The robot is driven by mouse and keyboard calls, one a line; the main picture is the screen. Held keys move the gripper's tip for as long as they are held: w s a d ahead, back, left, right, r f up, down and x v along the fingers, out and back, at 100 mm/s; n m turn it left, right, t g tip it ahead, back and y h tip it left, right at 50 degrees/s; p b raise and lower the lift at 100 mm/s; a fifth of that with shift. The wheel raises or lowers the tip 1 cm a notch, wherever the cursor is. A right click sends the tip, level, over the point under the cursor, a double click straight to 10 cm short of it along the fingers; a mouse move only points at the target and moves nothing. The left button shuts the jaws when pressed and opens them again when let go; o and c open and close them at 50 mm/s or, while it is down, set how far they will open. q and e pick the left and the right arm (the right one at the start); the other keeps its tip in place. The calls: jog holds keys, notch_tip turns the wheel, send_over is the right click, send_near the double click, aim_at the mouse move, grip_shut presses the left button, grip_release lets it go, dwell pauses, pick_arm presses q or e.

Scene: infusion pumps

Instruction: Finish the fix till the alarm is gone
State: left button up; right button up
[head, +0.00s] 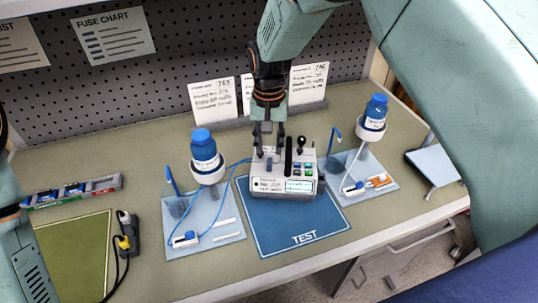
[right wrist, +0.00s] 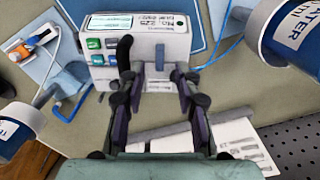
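The infusion pump (head: 283,185), a white box with a display and green and blue buttons, stands on the blue TEST mat (head: 305,238). My right gripper (head: 268,140) is just above the pump's back edge, pointing down. In the right wrist view its fingers (right wrist: 158,82) are apart, near the pump (right wrist: 142,32) and its black lever (right wrist: 125,52). I cannot tell whether they touch it. A blue tube (head: 236,163) runs between the pump and the left bottle stand. The left arm shows at the left edge; its gripper is out of view.
A blue-capped bottle (head: 204,148) stands over the left tray (head: 220,240); another bottle (head: 374,112) stands over the right tray (head: 381,190). Cards (head: 213,98) stand behind the pump.

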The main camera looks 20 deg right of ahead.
aim_at(269, 164)
notch_tip(269, 164, up, 6)
jog(key=shift+s+f, duration=0.1)
jog(key=shift+s, duration=0.05)
dwell(0.6)
